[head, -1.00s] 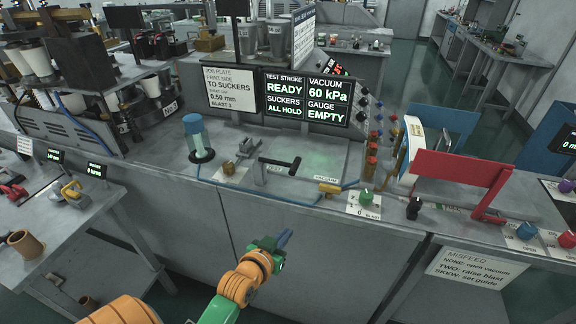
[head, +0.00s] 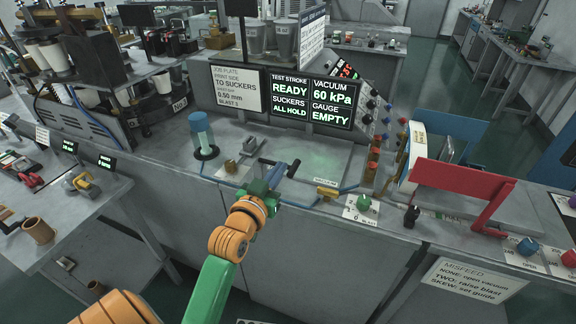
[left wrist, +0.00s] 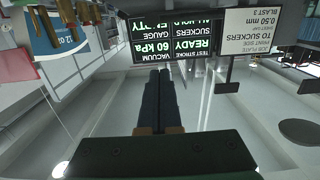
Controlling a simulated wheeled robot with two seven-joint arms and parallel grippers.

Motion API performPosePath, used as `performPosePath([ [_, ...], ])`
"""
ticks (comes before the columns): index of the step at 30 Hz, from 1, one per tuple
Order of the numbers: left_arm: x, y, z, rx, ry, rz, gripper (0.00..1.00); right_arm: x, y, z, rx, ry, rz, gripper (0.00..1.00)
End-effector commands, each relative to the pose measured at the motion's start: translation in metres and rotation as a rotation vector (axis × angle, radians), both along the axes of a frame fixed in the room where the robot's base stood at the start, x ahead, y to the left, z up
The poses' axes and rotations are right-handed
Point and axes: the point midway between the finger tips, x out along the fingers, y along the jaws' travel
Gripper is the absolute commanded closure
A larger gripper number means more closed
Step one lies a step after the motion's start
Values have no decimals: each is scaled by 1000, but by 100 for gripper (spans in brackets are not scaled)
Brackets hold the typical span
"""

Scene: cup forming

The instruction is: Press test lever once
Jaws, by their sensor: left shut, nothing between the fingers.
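The test lever (head: 294,168) is a black bar handle on the grey bench top, in front of the display. In the head view my left gripper (head: 277,173) is at the lever and covers part of it. I cannot tell whether they touch. In the left wrist view, which is upside down, the dark fingers of my left gripper (left wrist: 158,98) are shut together with nothing between them. The display (head: 309,99) reads test stroke READY, suckers ALL HOLD, vacuum 60 kPa, gauge EMPTY. My right gripper is not in view.
A blue-capped clear cylinder (head: 203,137) stands left of the lever. A small brass-and-grey fixture (head: 243,152) is close by on the left. A green knob (head: 364,203), red-topped posts (head: 373,168) and a red bracket (head: 462,180) lie to the right.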

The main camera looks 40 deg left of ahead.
Motion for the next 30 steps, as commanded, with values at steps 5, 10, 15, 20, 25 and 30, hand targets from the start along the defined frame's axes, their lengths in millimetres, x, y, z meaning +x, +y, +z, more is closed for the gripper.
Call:
performPosePath([
  [5,39,9,1,-1,0,-1,100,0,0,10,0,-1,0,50],
  [10,55,13,-21,-1,5,-1,100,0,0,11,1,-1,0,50],
  [15,58,14,-38,0,1,-1,100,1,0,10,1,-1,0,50],
  [20,59,14,-42,0,0,0,100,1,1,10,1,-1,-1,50],
  [25,58,14,-42,0,0,0,100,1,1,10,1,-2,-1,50],
  [30,68,14,-49,18,2,-1,100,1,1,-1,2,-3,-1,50],
])
